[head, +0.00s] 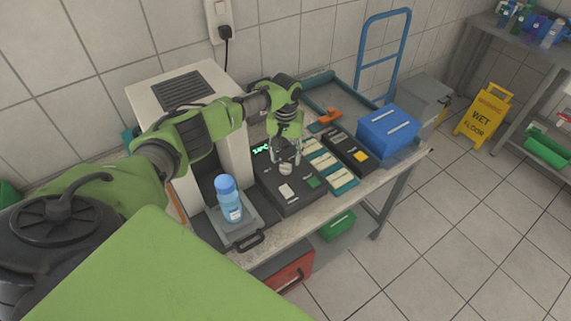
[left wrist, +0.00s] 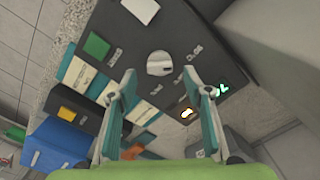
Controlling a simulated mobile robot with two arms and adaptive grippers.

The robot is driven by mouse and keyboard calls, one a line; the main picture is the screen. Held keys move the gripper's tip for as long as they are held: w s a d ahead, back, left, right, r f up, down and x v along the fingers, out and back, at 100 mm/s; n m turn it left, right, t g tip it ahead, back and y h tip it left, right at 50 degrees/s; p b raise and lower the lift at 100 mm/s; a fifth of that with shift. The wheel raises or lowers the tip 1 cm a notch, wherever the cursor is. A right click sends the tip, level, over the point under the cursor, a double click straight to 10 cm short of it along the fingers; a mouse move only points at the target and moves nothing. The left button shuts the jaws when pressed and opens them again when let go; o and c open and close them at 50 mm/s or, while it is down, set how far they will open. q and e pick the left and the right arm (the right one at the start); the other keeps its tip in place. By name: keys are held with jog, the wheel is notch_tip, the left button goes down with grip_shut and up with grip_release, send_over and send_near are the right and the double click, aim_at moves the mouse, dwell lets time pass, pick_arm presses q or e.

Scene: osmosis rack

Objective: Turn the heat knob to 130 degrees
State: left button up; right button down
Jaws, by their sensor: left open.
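The heat knob is a small round pale knob (head: 286,169) on the top of a dark control box (head: 290,200). In the left wrist view the knob (left wrist: 160,64) shows just beyond and between the fingertips, apart from them. My left gripper (head: 288,157) is over the box, pointing down, open and empty. It also shows in the left wrist view (left wrist: 159,76). A green lit display (head: 262,149) is on the box, partly hidden by my arm. In the left wrist view the display (left wrist: 222,91) is too small to read. My right gripper is not in view.
The box also bears a green square button (head: 313,182) and a white label (head: 286,191). A blue bottle (head: 229,200) stands to the left. Teal racks (head: 343,183) and a blue bin (head: 388,131) stand to the right. A tall pale machine is behind my arm.

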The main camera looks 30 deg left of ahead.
aim_at(285, 164)
pick_arm(q)
jog(key=shift+f+b, duration=1.3)
jog(key=shift+f, duration=0.9)
jog(key=c, duration=1.1)
